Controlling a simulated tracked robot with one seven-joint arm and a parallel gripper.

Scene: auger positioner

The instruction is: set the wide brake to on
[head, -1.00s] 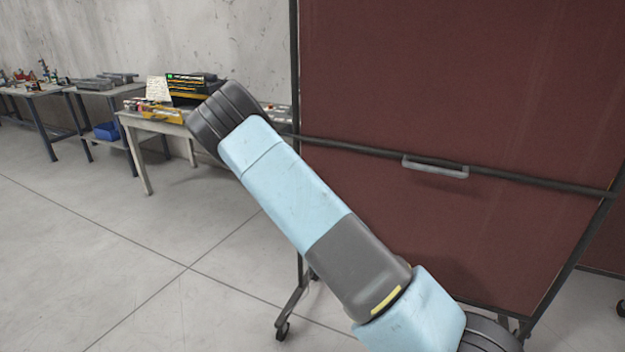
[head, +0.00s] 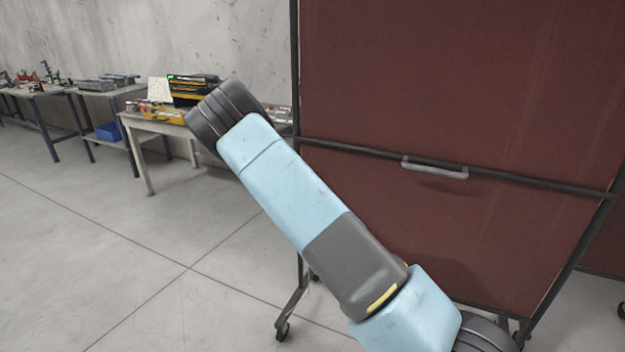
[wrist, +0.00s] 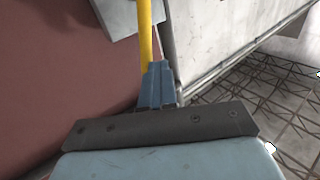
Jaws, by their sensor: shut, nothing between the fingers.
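My gripper (wrist: 158,70) shows in the wrist view, its blue-grey fingers together and empty. A yellow bar (wrist: 146,35) runs from the top edge down to just beyond the fingertips; I cannot tell whether they touch. A light grey plate (wrist: 125,14) is beside the bar at the top. I cannot make out which part is the wide brake, or its setting. In the head view my arm crosses the middle, and my gripper is out of the picture.
A dark red panel (head: 450,80) on a wheeled frame, with a grey handle (head: 435,168), stands at the right. Cluttered tables, including a pale one (head: 140,124), line the wall at left. The floor (head: 100,250) at front left is clear.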

